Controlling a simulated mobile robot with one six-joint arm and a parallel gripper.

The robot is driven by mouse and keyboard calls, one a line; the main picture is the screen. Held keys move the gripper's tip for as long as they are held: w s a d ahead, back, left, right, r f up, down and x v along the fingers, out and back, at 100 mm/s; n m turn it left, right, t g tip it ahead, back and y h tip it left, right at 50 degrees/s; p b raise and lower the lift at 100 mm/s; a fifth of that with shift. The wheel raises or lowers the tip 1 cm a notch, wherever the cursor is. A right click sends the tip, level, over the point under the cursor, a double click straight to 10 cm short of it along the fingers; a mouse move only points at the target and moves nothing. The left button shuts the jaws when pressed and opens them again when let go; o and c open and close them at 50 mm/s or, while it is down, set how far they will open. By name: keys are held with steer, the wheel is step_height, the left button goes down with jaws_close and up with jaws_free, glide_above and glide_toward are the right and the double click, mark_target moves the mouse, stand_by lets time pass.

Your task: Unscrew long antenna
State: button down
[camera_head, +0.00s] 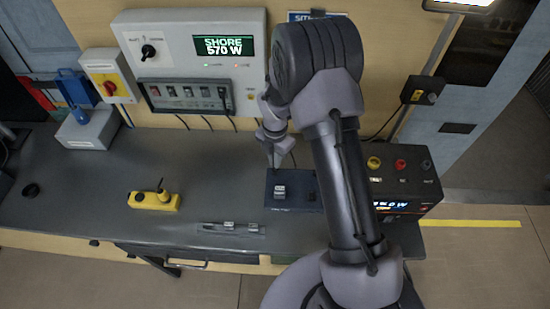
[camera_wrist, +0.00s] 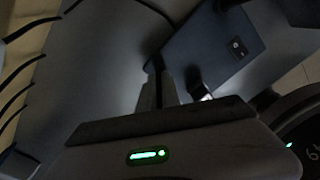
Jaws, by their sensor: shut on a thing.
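My gripper (camera_head: 275,162) points down just behind the left end of a dark blue box (camera_head: 305,193) on the bench. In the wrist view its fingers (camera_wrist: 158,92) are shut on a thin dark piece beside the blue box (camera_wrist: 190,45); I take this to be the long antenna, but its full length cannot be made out. A second short dark stub (camera_wrist: 193,78) with a bright end stands beside the fingers. A small light grey piece (camera_head: 280,191) is on the box top in the head view. My arm hides the box's right end.
A yellow device (camera_head: 152,201) with a dark stub lies on the bench to the left. A flat strip (camera_head: 212,228) with small metal pieces lies near the front edge. A black power unit (camera_head: 425,190) stands right of my arm. The wall panel (camera_head: 190,50) and its cables are behind.

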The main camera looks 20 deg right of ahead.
steer(key=shift+n+p, duration=0.4)
steer(key=shift+n, duration=0.9)
steer(key=c, duration=1.6)
jaws_free()
steer(key=shift+f+m+b, duration=0.1)
steer(key=shift+m+b, duration=0.3)
steer(key=shift+m, duration=1.6)
